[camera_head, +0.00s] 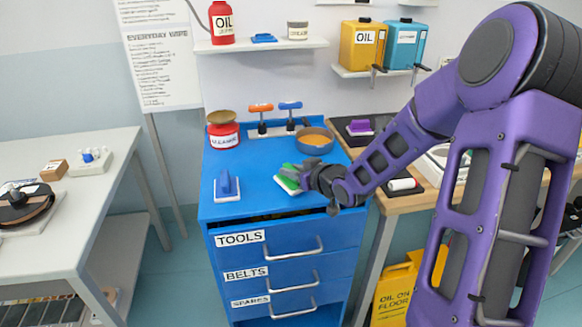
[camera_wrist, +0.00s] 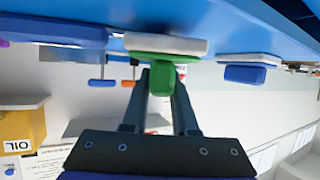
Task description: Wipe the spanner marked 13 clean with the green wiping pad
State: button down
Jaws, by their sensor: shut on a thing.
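The green wiping pad (camera_head: 288,181) is at the right part of the blue cabinet's top (camera_head: 255,205), with a white plate under it. It also shows in the wrist view (camera_wrist: 162,78), with its handle between my fingers. My gripper (camera_head: 303,174) is shut on that handle, and the pad appears to be still at the white plate (camera_wrist: 165,44). I cannot tell whether pad and plate touch. The drawer labelled TOOLS (camera_head: 240,239) shows a dark gap above its front, and its contents are not clear. I cannot make out the spanner marked 13.
A blue pad (camera_head: 227,184) sits on a white plate to the left. A red tin (camera_head: 223,134), orange and blue handled tools (camera_head: 261,107) and a grey bowl (camera_head: 315,140) stand behind. A yellow floor sign (camera_head: 393,295) stands right of the cabinet. The cabinet top's centre is fairly clear.

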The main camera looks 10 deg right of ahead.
jog(key=shift+s+d, duration=0.1)
jog(key=shift+s, duration=0.5)
jog(key=shift+w+r, duration=0.1)
jog(key=shift+w, duration=0.9)
jog(key=shift+w+a, duration=0.2)
jog(key=shift+w, duration=0.8)
jog(key=shift+s+d+p, duration=0.2)
jog(key=shift+s+p, duration=0.15)
jog(key=shift+s, duration=1.65)
notch_tip(320, 180, up, 7)
jog(key=p, duration=0.6)
